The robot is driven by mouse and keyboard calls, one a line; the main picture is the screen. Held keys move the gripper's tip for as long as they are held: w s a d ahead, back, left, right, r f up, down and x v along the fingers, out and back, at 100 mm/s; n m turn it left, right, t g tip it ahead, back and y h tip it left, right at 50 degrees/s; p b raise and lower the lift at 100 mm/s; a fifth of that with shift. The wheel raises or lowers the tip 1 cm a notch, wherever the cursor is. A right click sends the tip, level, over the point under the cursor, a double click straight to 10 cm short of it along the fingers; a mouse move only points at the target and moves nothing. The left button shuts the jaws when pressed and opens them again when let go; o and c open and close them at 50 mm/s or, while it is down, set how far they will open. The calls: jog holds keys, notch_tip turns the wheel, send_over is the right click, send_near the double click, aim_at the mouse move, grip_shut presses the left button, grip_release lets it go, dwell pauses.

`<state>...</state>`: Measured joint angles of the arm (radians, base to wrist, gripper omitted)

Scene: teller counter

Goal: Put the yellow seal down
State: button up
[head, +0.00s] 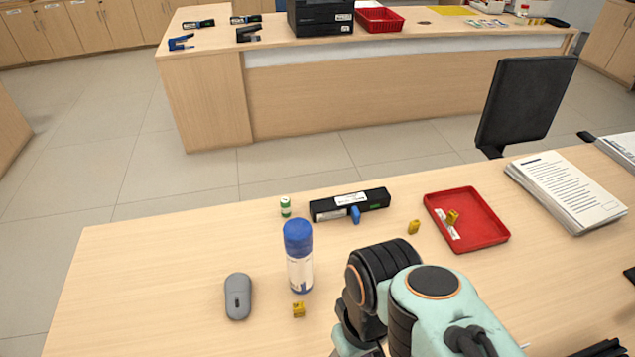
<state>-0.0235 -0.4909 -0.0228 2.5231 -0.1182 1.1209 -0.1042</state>
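Three small yellow pieces that look like seals are in the head view. One yellow seal (299,309) lies on the desk in front of the blue-capped bottle. Another yellow seal (414,227) lies on the desk left of the red tray. A third yellow seal (453,217) is inside the red tray (494,239), by a small white label. I cannot tell which one the task means. My arm rises from the bottom edge, right of the bottle. My gripper does not show, so I cannot see whether it holds anything.
A blue-capped bottle (299,268), a grey mouse (238,296), a small green-and-white container (285,207) and a black device with a blue lever (350,204) stand on the desk. A paper stack (568,190) lies at right. The desk's left front is mostly clear.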

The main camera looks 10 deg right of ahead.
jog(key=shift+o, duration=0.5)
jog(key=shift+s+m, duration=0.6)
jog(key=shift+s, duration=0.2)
